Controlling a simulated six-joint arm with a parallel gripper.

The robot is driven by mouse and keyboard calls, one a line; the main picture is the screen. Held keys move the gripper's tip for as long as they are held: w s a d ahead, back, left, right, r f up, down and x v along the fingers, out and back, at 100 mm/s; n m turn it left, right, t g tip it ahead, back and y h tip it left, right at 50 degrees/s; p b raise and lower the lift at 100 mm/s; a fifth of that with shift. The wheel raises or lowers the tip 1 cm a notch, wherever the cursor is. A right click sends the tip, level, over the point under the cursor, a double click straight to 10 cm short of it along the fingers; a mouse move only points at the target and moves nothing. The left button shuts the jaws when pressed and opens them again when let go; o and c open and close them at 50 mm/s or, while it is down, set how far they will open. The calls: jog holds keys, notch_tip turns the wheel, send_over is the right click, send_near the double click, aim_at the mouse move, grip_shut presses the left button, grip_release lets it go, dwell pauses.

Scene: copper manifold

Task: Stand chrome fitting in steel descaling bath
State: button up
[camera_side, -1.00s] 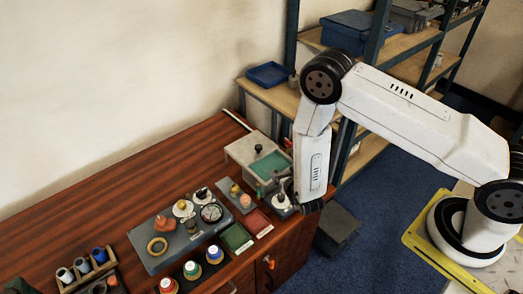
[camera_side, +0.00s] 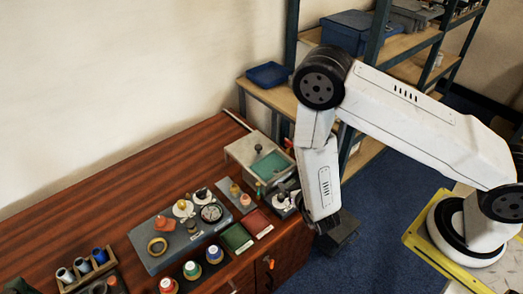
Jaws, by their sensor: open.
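A grey box-like bath (camera_side: 240,153) with a teal inside stands at the right end of the wooden bench; I take it for the steel descaling bath. A dark knob shows at its back edge. My gripper (camera_side: 322,224) is at the lower end of my arm, just off the bench's right edge, to the right of and below the bath. It is open; its fingers are small and dark here, and I see nothing held. A small grey metallic item (camera_side: 283,202) sits on the bench between bath and gripper. I cannot tell surely whether it is the chrome fitting.
A grey tray (camera_side: 155,262) holds a yellow ring, a gauge and small parts. Green (camera_side: 237,237) and red (camera_side: 257,223) mats lie in front of the bath. Several coloured bottles stand along the front edge. Shelving (camera_side: 287,100) rises behind my arm; a dark box stands on the floor.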

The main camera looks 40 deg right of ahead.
jog(key=shift+d+r, duration=0.1)
jog(key=s+d+r+m+g+h, duration=0.5)
jog(key=s+d+r+m+g, duration=0.55)
jog(key=m, duration=0.55)
jog(key=w+a+r+m+y, duration=0.1)
jog(key=a+r+m+y, duration=0.5)
jog(key=m, duration=0.9)
notch_tip(320, 180, up, 2)
jog(key=y, duration=0.4)
jog(key=shift+a+m, duration=0.2)
jog(key=shift+m, duration=0.1)
jog(key=shift+t, duration=0.25)
